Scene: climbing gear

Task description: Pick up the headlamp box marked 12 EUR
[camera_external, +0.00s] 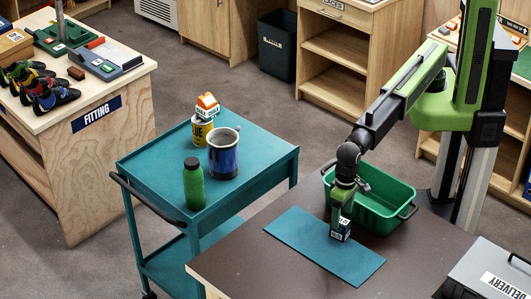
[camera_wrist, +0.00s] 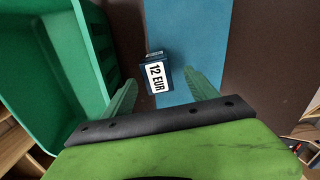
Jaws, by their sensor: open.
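The headlamp box is small and dark blue, with a white label reading 12 EUR (camera_wrist: 156,78) in the wrist view. It stands at the edge of a flat blue mat (camera_wrist: 210,35). In the external view the box (camera_external: 341,230) shows just under my gripper (camera_external: 342,208), partly covered by it. In the wrist view my gripper (camera_wrist: 162,95) is open, with one green finger to the left and one to the right of the box. I cannot tell whether either finger touches it.
A green bin (camera_external: 385,190) stands close beside the mat, on the left in the wrist view. A grey delivery case (camera_external: 490,275) is at the table's right. The brown tabletop (camera_external: 260,262) before the mat is clear.

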